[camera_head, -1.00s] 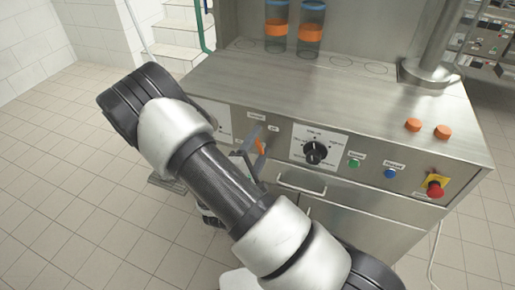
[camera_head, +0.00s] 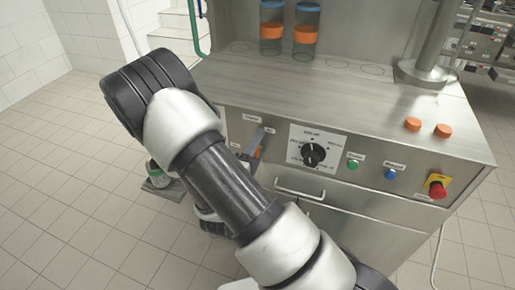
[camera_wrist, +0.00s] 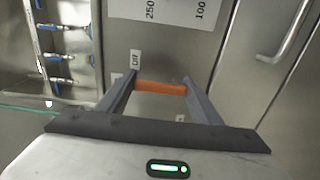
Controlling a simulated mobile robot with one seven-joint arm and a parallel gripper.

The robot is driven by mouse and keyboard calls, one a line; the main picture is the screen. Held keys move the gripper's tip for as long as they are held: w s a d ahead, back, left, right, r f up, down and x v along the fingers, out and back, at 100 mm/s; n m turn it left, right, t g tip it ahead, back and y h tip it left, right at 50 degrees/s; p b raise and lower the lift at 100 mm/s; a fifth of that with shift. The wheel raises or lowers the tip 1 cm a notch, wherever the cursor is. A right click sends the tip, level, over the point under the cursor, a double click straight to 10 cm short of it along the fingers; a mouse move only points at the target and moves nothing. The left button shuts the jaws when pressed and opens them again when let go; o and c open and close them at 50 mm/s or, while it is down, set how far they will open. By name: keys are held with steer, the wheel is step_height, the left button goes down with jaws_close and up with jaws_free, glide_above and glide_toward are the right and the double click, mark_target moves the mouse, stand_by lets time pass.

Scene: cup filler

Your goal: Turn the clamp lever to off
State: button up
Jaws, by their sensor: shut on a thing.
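The clamp lever shows as an orange bar (camera_wrist: 161,88) in the wrist view, spanning the space between my two fingers. My gripper (camera_wrist: 160,82) is shut on it, one finger at each end of the visible orange part. An "Off" label (camera_wrist: 136,59) is on the panel just beyond the left finger. In the head view a small orange part of the lever (camera_head: 257,153) shows beside my gripper (camera_head: 255,146) at the left of the front panel. My arm hides part of the panel there, and the lever's pivot is not clearly visible.
Right of the lever are a black dial (camera_head: 313,154), a green button (camera_head: 353,165), a blue button (camera_head: 390,173) and a red emergency stop (camera_head: 437,189). A drawer handle (camera_head: 299,190) projects below. Two clear cylinders with orange bands (camera_head: 306,33) stand at the back of the worktop.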

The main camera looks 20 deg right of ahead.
steer(key=o, duration=1.1)
steer(key=shift+c, duration=0.2)
steer(key=v, duration=1.7)
steer(key=shift+s+a+p, duration=0.15)
steer(key=shift+s+p, duration=0.05)
steer(key=shift+p, duration=0.1)
steer(key=shift+r, duration=0.1)
